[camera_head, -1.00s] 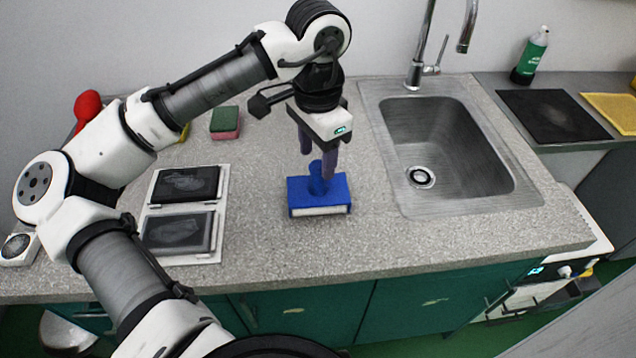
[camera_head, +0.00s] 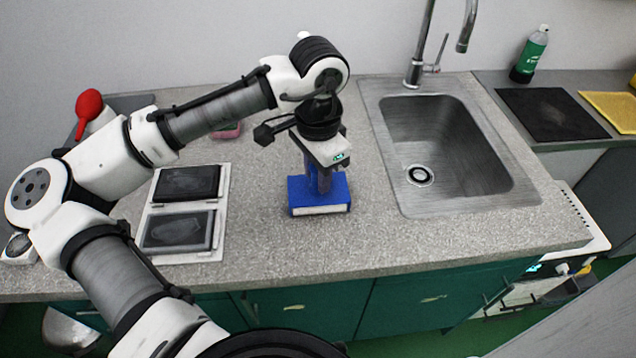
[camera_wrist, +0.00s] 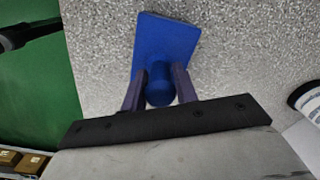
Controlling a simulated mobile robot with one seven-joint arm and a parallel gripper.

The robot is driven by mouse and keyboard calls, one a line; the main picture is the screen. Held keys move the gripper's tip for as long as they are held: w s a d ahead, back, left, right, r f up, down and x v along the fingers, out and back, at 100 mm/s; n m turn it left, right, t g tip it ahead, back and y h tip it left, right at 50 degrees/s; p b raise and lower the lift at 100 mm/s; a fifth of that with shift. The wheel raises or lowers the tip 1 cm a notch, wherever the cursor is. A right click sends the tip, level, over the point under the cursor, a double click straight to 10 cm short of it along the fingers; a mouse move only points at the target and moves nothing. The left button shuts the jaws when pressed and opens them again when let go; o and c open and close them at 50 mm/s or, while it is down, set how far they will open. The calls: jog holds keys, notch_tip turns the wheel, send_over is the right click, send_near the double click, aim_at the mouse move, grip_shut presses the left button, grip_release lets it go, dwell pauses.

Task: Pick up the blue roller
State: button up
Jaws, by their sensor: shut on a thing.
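The blue roller (camera_head: 318,196) stands on the speckled worktop, left of the sink. It has a flat blue block with a pale lower edge and an upright handle. My gripper (camera_head: 324,180) points down over it and is shut on the handle. In the wrist view the blue block (camera_wrist: 166,45) lies beyond the fingers, and the rounded handle (camera_wrist: 160,85) sits between the two purple fingers (camera_wrist: 160,92). The block appears to rest on the worktop. The gripper hides most of the handle in the head view.
A steel sink (camera_head: 445,150) with a tap (camera_head: 425,60) lies to the right. A white holder with two dark plates (camera_head: 180,228) lies to the left. A red bulb (camera_head: 89,103) and a partly hidden pink sponge (camera_head: 230,131) are behind my arm. The worktop in front of the roller is clear.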

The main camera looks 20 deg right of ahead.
jog(key=shift+r, duration=0.1)
notch_tip(320, 180, up, 20)
jog(key=shift+b, duration=0.3)
dwell(0.3)
jog(key=o, duration=0.5)
jog(key=shift+c, duration=1.4)
jog(key=shift+d, duration=0.15)
